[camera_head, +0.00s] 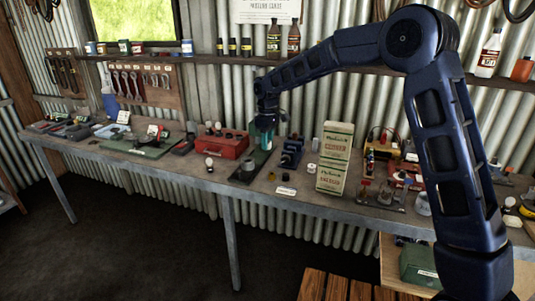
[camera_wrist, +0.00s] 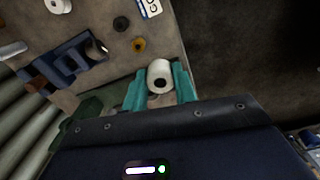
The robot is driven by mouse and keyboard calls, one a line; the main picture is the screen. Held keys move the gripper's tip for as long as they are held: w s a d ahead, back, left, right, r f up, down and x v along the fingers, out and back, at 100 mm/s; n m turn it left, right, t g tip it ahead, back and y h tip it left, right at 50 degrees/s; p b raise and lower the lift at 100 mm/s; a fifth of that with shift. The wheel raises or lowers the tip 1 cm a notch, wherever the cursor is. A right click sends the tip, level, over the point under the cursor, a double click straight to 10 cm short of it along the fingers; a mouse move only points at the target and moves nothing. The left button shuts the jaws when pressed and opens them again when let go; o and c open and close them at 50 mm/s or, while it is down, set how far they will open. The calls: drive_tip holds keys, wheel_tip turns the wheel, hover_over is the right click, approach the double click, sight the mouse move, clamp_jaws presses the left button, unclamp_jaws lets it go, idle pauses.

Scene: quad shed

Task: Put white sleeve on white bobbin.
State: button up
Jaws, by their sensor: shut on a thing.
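My gripper (camera_wrist: 160,88) has teal fingers and is shut on a white sleeve (camera_wrist: 160,76), a short cylinder whose dark hole faces the wrist camera. In the head view my gripper (camera_head: 265,141) is above the bench, over a dark green mat, left of the blue vise; the sleeve is too small to make out there. The white bobbin (camera_head: 312,168) appears to be the small white piece on the bench right of the vise. In the wrist view it (camera_wrist: 58,5) is cut off by the top edge, apart from the gripper.
The blue vise (camera_head: 291,152) stands between my gripper and the bobbin. An orange ring (camera_wrist: 138,44), a black ring (camera_wrist: 121,23) and a label card (camera_head: 286,190) lie near the front edge.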

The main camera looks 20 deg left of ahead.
drive_tip(key=shift+w+d+r, duration=0.1)
drive_tip(key=shift+w+r, duration=0.1)
drive_tip(key=shift+r, duration=0.4)
wheel_tip(320, 180, up, 4)
hover_over(312, 165)
drive_tip(key=f, duration=2)
drive_tip(key=shift+s+f, duration=0.15)
drive_tip(key=shift+s, duration=0.05)
drive_tip(key=shift+f, duration=0.15)
drive_tip(key=o, duration=0.9)
drive_tip(key=shift+o, duration=0.2)
wheel_tip(312, 165, up, 12)
drive_tip(key=shift+r, duration=0.2)
